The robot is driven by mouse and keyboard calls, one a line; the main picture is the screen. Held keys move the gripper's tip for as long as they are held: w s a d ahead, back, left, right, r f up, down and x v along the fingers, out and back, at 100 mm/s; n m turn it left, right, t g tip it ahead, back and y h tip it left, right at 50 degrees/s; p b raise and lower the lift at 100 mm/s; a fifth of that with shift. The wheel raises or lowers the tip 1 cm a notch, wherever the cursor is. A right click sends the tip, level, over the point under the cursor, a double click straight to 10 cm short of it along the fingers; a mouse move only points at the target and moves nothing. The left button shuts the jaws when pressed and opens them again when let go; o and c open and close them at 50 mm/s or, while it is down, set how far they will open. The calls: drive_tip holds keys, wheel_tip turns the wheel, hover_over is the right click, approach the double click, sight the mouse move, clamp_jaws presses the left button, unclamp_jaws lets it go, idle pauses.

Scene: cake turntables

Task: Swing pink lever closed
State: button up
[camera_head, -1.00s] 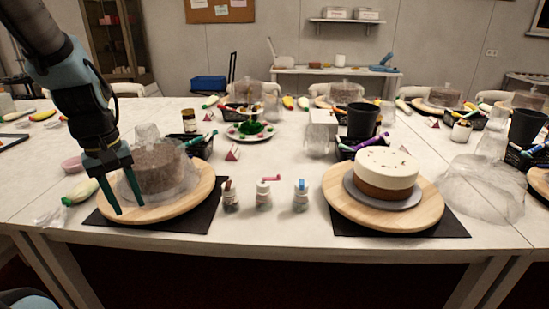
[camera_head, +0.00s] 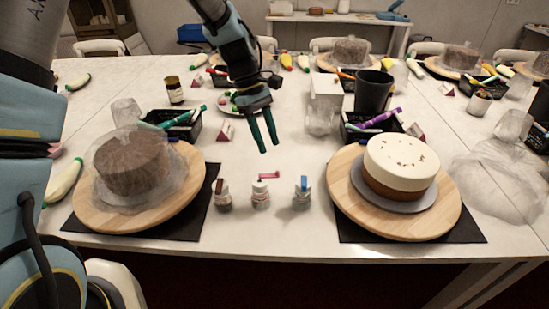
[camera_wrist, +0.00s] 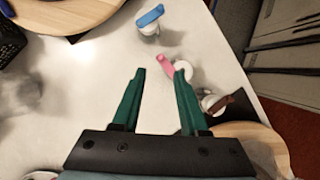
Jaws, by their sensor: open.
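The pink lever (camera_head: 269,175) sits on top of a small white-and-clear bottle (camera_head: 260,197) between the two turntables. It sticks out sideways past the cap, to the right in the head view. In the wrist view the pink lever (camera_wrist: 164,64) shows beyond and between my fingertips, with its white cap (camera_wrist: 183,70) beside it. My gripper (camera_head: 265,147) is open and empty, pointing down above the table, behind the bottle in the head view. Its green fingers (camera_wrist: 159,76) appear apart from the lever. Nothing hides the lever.
A bottle with a brown lever (camera_head: 222,195) stands left of the pink one, and one with a blue lever (camera_head: 302,192) right. A covered brown cake (camera_head: 132,167) and a white-topped cake (camera_head: 401,165) sit on wooden turntables either side. Black baskets (camera_head: 183,129) stand behind.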

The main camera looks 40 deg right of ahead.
sight(269, 174)
drive_tip(key=p+x, duration=0.1)
drive_tip(key=x, duration=0.6)
drive_tip(key=shift+f+p, duration=0.15)
drive_tip(key=shift+p, duration=0.2)
drive_tip(key=shift+c, duration=0.2)
clamp_jaws()
